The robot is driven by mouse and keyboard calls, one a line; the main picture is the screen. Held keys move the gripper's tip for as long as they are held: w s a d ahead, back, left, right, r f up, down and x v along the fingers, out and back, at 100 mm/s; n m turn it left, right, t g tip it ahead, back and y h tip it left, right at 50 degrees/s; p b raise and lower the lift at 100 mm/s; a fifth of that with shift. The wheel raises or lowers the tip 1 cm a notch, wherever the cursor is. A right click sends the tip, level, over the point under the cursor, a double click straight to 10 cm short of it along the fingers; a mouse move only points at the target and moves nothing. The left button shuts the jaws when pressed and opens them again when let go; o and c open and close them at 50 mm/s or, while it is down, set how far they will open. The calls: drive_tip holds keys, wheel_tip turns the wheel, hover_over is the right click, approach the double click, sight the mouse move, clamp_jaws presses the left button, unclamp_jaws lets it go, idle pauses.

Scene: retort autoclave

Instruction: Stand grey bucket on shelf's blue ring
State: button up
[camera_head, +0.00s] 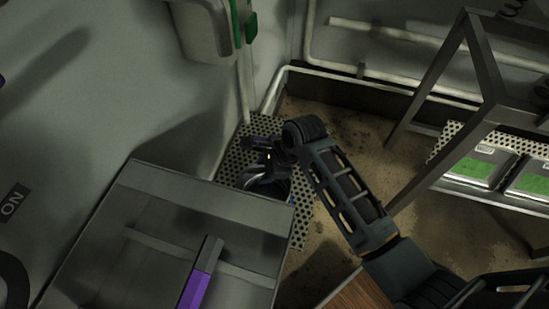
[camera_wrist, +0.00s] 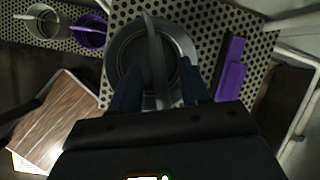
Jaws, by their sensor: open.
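The grey bucket (camera_wrist: 122,42) stands upright on the perforated metal shelf (camera_wrist: 212,30) in the wrist view, its handle raised across its middle. My gripper (camera_wrist: 158,88) is open over the near side of the bucket, with one dark finger on each side of the handle. I cannot tell whether the fingers touch it. In the head view my gripper (camera_head: 268,165) is low over the perforated shelf (camera_head: 300,225), and my arm and gripper hide most of the bucket. A small bit of blue shows beside the gripper there, but I cannot make out a blue ring.
A purple block-like object (camera_wrist: 231,68) lies on the shelf right of the bucket. A purple cup (camera_wrist: 90,32) and a grey cup (camera_wrist: 42,24) stand at upper left. In the head view a grey metal box (camera_head: 150,220) is close left, and a dark frame rack (camera_head: 425,100) is right.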

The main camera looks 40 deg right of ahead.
drive_tip(key=v, duration=1)
